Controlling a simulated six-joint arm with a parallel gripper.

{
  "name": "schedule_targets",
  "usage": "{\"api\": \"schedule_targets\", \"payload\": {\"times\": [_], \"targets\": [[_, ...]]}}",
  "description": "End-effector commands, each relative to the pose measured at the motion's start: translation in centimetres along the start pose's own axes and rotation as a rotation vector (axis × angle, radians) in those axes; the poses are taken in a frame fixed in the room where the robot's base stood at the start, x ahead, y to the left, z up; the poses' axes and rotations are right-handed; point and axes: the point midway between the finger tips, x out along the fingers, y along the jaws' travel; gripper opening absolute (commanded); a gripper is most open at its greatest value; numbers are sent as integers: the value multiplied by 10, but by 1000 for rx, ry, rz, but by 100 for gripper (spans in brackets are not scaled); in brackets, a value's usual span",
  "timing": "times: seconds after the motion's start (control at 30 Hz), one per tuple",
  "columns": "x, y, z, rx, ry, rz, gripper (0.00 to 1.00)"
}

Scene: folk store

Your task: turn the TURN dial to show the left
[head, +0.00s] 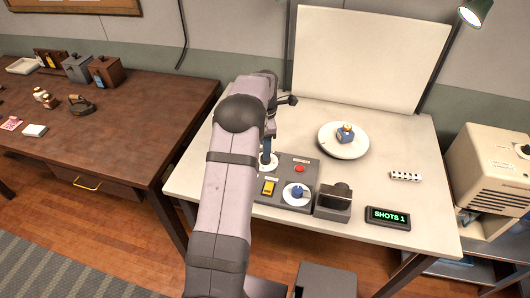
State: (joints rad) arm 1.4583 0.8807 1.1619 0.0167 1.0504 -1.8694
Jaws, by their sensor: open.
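A dark control panel (311,172) lies on the white table, partly covered by my arm. A blue knob on a white round dial (297,194) sits at its front right. The dial's lettering and pointer direction are too small to read, so I cannot tell which label is TURN. A white round plate (326,146) behind the panel carries a small blue and tan bottle (345,133). My gripper (269,140) is open, seen partly behind my arm, above the panel's back left. It is apart from the blue knob. A white disc with a blue part (266,163) shows just below it.
The panel also has a red button (299,169) and a yellow switch (268,187). A dark box (333,204) and a display reading SHOTS 1 (388,218) stand to the right. A white backdrop board (370,60) rises behind the plate. The table's right side is mostly clear.

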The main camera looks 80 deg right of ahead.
Motion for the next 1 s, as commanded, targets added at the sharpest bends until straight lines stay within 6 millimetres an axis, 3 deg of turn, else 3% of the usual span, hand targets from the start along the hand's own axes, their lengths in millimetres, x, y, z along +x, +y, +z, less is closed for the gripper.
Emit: {"api": "schedule_targets", "payload": {"times": [0.33, 0.73, 0.9, 1.0], "targets": [[38, 0, 0, 0, 1, -2, 47], [45, 0, 0, 1, 0, 0, 47], [45, 0, 0, 1, 0, 0, 7], [45, 0, 0, 1, 0, 0, 6]]}}
